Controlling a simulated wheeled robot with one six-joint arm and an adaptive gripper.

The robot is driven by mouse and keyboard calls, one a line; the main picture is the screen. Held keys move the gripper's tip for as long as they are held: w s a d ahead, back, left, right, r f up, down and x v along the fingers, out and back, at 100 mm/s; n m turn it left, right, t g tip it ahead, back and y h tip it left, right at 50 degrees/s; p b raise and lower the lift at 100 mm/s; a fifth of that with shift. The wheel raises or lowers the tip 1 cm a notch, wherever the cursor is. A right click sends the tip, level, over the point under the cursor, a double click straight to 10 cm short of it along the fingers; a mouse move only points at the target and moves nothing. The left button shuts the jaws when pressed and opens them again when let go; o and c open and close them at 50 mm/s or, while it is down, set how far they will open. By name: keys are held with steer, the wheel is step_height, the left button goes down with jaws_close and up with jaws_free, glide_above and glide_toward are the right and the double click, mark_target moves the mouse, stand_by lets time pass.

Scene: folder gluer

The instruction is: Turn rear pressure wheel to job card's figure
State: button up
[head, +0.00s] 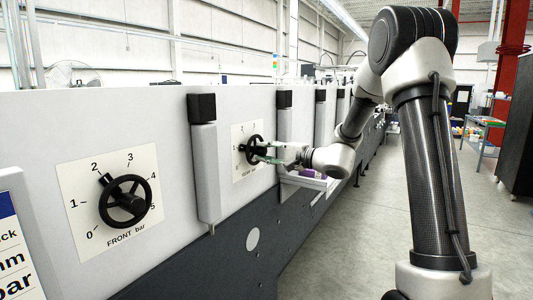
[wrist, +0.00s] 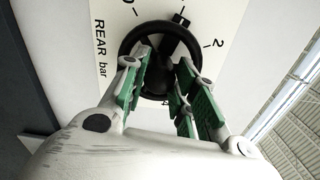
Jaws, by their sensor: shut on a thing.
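The black rear pressure wheel (head: 252,150) sits on a white dial plate (head: 238,168) along the machine. In the wrist view the wheel (wrist: 130,45) is close up, on the plate marked REAR bar (wrist: 215,20). Its black pointer reaches towards the top edge, to the left of the figure 2; the figure there is cut off. My gripper (head: 262,152) reaches the wheel from the right. In the wrist view its green-padded fingers (wrist: 164,75) are shut on the wheel's middle. The job card (head: 14,250) is cut off at the left edge, showing only "ck", "mm" and "bar"; its figures are out of view.
The front wheel (head: 125,202), on its FRONT bar plate (head: 80,165), has its pointer near 2. A grey guard post (head: 205,165) with a black cap stands between the wheels. A small tray (head: 305,181) with a purple item lies below my wrist.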

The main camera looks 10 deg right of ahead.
steer(key=m, duration=0.4)
steer(key=shift+m, duration=2.6)
steer(key=o, duration=1)
steer(key=v, duration=1.2)
